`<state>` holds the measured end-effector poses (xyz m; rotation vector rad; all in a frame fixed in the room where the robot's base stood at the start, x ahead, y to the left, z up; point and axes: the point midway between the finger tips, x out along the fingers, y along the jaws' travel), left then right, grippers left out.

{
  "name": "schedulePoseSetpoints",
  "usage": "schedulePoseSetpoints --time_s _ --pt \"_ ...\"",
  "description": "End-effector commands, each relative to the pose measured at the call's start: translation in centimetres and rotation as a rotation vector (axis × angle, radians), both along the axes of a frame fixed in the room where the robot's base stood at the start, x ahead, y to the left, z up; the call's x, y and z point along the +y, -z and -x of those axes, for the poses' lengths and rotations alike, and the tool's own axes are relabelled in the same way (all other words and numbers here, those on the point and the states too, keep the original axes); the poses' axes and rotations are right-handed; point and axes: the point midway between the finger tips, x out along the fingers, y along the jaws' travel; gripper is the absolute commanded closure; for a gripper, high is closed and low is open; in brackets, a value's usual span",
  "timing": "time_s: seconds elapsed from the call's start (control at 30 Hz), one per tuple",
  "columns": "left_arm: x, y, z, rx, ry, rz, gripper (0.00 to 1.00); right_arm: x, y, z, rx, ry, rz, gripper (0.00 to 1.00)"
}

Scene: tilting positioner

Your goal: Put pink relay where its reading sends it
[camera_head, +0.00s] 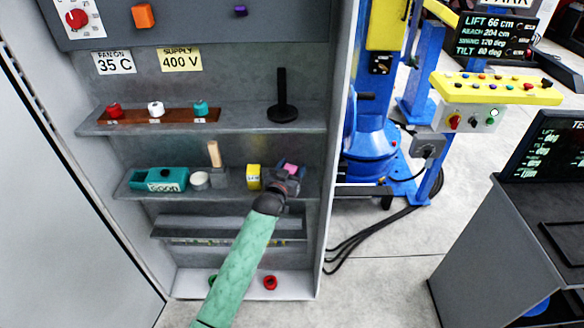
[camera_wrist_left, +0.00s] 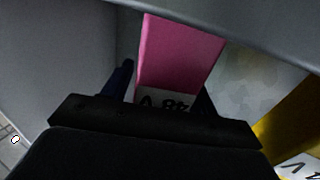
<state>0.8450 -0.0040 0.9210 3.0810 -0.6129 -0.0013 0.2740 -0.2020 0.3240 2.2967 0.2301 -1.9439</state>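The pink relay (camera_wrist_left: 178,50) fills the middle of the left wrist view, with a white label that reads 48 V, upside down. It also shows in the head view (camera_head: 290,168) at the right end of the cabinet's middle shelf. My left gripper (camera_head: 287,177) is at it, with a finger on each side of the relay. The fingers lie close to its sides, but I cannot tell whether they press on it. The yellow relay (camera_head: 254,176) stands just left of the gripper. My right gripper is not in view.
A white round item (camera_head: 200,181) and a wooden-handled tool (camera_head: 215,158) stand on the same shelf. The shelf above (camera_head: 240,117) holds a rack of coloured knobs (camera_head: 160,115) and a black stand (camera_head: 282,108). Plates read 35 C and SUPPLY 400 V (camera_head: 181,59). A blue machine stands right.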

Motion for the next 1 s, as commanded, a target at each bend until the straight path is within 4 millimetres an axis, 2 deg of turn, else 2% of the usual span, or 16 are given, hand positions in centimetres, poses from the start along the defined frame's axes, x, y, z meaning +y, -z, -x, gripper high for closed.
schedulePoseSetpoints --time_s 0.37,0.5,0.6,1.0 --pt "0.0 -0.3 0.0 0.000 0.000 0.000 0.37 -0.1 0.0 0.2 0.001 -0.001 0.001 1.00" --pt "0.4 0.0 1.0 0.001 0.000 0.000 0.37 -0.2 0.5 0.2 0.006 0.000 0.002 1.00" --pt "1.0 0.1 2.4 0.000 0.000 0.000 0.37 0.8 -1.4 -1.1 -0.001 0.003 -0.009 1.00" --pt "3.8 0.0 9.1 0.000 0.000 0.001 0.37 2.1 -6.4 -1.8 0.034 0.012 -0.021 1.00"
